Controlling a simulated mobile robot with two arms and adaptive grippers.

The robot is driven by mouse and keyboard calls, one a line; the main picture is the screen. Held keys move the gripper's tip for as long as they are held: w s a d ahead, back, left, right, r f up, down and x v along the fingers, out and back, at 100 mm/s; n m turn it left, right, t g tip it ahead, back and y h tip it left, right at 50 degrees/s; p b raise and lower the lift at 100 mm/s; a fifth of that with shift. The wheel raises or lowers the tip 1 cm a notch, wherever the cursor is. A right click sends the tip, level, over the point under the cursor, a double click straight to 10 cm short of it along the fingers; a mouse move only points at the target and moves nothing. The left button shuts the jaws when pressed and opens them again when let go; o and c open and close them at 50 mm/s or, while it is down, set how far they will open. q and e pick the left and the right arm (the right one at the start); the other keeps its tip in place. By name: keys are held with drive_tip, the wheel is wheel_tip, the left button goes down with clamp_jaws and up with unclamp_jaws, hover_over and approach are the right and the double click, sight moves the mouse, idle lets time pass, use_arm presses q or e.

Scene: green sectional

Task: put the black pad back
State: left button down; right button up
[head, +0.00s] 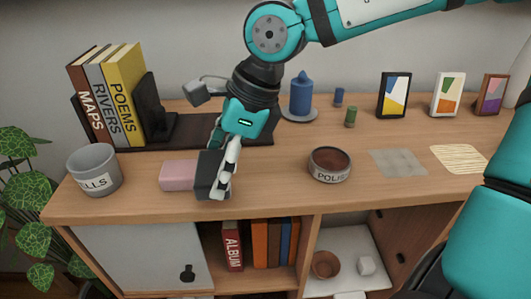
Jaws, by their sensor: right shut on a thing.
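My right gripper (226,180) reaches down from above at the left-centre of the wooden top. It is shut on the black pad (206,182), a dark block standing on edge, partly hidden by the finger. The pad is at the front part of the top, directly right of a pink block (178,175). I cannot tell whether the pad touches the pink block or the wood. My left gripper is not in view.
A black tray (190,131) with a bookend (150,108) and books (108,90) lies behind. A grey pot (94,170) stands left, a round tin (329,164) right. A blue candle (301,94) and picture frames (394,95) stand behind. Bare wood lies between pad and tin.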

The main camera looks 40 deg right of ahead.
drive_tip(key=p, duration=0.3)
hover_over(260, 177)
drive_tip(key=shift+s+a+f, duration=0.25)
drive_tip(key=shift+a+f, duration=0.05)
drive_tip(key=shift+a, duration=0.1)
drive_tip(key=shift+s+d+f, duration=0.1)
drive_tip(key=shift+s+d, duration=0.1)
drive_tip(key=shift+d, duration=0.75)
wheel_tip(260, 177, down, 4)
drive_tip(key=shift+d+r+p, duration=0.15)
drive_tip(key=shift+r+p, duration=0.1)
drive_tip(key=shift+p, duration=0.65)
drive_tip(key=shift+w+f, duration=0.1)
drive_tip(key=shift+f, duration=0.1)
drive_tip(key=shift+c, duration=0.9)
drive_tip(key=o, duration=1.1)
drive_tip(key=shift+c, duration=0.2)
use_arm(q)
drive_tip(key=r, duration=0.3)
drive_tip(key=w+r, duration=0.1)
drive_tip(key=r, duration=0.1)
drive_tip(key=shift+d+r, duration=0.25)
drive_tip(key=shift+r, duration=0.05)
